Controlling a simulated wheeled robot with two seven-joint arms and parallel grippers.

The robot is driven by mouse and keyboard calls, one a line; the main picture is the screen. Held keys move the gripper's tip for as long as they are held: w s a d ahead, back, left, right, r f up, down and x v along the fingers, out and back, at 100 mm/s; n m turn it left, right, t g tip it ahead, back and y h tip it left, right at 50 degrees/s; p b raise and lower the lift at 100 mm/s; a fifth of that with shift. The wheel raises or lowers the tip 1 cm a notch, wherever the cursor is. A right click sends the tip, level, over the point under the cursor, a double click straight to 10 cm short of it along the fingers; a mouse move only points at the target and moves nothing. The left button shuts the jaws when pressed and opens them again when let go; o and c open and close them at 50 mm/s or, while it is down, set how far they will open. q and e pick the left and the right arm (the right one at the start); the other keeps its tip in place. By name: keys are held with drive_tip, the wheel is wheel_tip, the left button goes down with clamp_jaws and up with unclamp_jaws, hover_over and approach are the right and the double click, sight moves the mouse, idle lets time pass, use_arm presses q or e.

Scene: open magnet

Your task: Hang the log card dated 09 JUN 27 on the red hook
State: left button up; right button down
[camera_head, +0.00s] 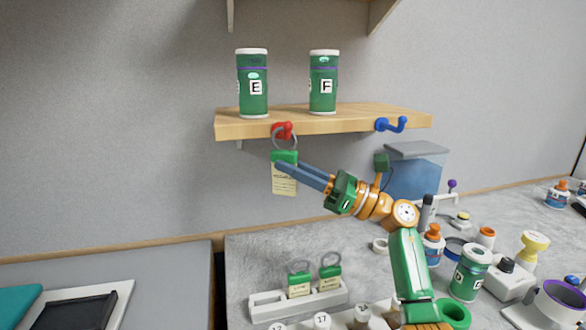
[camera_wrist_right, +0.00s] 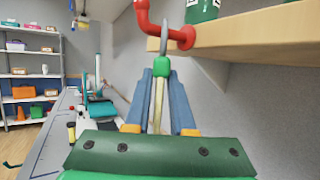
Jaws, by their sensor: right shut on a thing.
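The red hook (camera_head: 283,129) is fixed to the front edge of the wooden shelf, toward its left end. It also shows in the right wrist view (camera_wrist_right: 157,30). A cream log card (camera_head: 284,183) with a green top and a grey ring (camera_head: 284,140) is at the hook. The ring overlaps the hook; I cannot tell for sure whether it is fully over it. The card's date is too small to read. My right gripper (camera_head: 281,165) is shut on the card's green top; the card shows edge-on between its fingers (camera_wrist_right: 158,85). My left gripper is not in view.
A blue hook (camera_head: 391,125) is on the shelf (camera_head: 350,117) to the right. Green canisters marked E (camera_head: 254,95) and F (camera_head: 323,90) stand on the shelf. Two other ringed cards (camera_head: 299,284) (camera_head: 330,277) stand in a white rack (camera_head: 270,306). Bottles crowd the counter at right.

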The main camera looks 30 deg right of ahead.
idle(0.4)
drive_tip(key=c, duration=0.7)
unclamp_jaws()
drive_tip(key=b+v, duration=0.4)
drive_tip(key=v, duration=0.3)
drive_tip(key=shift+s+f, duration=0.1)
drive_tip(key=shift+f, duration=0.05)
